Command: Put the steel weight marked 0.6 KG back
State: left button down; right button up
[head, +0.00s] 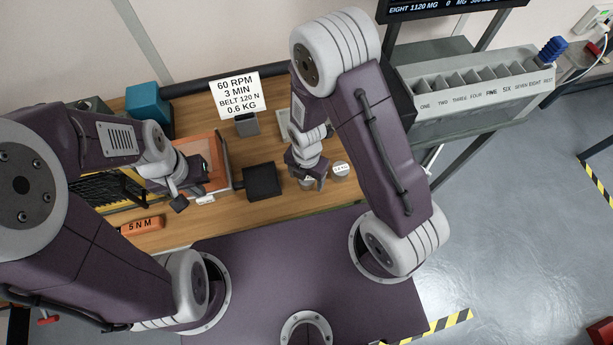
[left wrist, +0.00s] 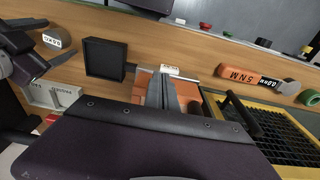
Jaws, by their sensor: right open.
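A round steel weight (left wrist: 56,38) with a pale label stands on the wooden bench; its marking is too small to read surely. In the left wrist view, my right gripper (left wrist: 40,46) is open with its fingertips close around it. In the head view, my right gripper (head: 308,182) points down over the bench and partly hides what is below. Another labelled round weight (head: 341,169) stands just to its right, its marking unclear. My left gripper (head: 190,190) is low by an orange box (head: 212,150); its fingers (left wrist: 166,95) show, but their opening is unclear.
A card (head: 238,95) reads 60 RPM, 3 MIN, BELT 120 N, 0.6 KG. A black box (head: 262,181) stands between my grippers. A pale tray (left wrist: 50,95) lies behind the right gripper. An orange tool (head: 143,226) marked 5 N M and a black grid lie at left.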

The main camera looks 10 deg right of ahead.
notch_tip(320, 180, up, 9)
jog(key=shift+r, duration=0.1)
dwell(0.3)
dwell(0.5)
jog(key=w+d+r+m+t, duration=0.2)
jog(key=d+r+m, duration=0.3)
jog(key=d, duration=0.1)
jog(key=s+d+m, duration=0.1)
jog(key=s+m, duration=0.1)
jog(key=m, duration=0.9)
jog(key=s+d+r+m, duration=0.1)
jog(key=s+m, duration=0.2)
jog(key=m, duration=0.8)
jog(key=shift+s+d+m+g, duration=0.3)
jog(key=shift+d+m+g, duration=0.05)
jog(key=shift+m+g, duration=0.05)
